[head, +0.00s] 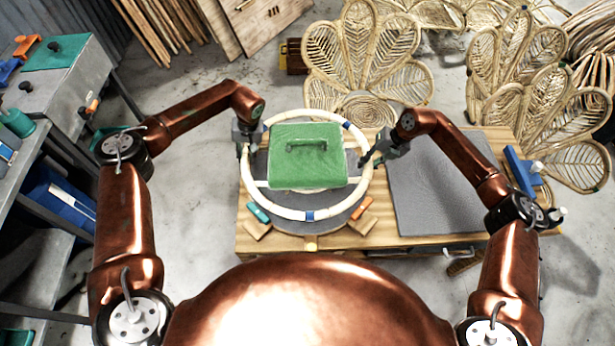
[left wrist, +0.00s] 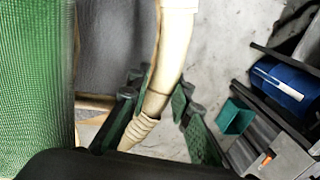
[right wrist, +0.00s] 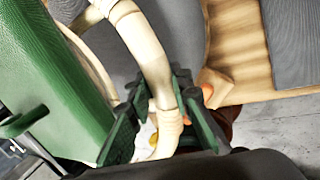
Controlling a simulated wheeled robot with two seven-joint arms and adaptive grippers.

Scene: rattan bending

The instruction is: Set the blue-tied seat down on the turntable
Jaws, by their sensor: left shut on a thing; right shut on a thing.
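The seat, a cream rattan ring (head: 280,211) with blue ties, is roughly level over the round grey turntable (head: 327,226). I cannot tell whether it touches the turntable or hangs just above. My left gripper (head: 246,147) is shut on the ring's left side, and my right gripper (head: 369,160) on its right side. The cream pole passes between the fingers in the left wrist view (left wrist: 168,52) and the right wrist view (right wrist: 146,50). A green block (head: 308,170) with a dark handle sits inside the ring and hides much of the turntable.
The wooden bench (head: 415,240) carries a grey mat (head: 440,185) on the right. A teal clamp (head: 258,212) and an orange clamp (head: 362,207) stand at the turntable's front edge. A blue tool (head: 522,170) is at the bench's right end. Rattan chair backs (head: 365,55) stand behind.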

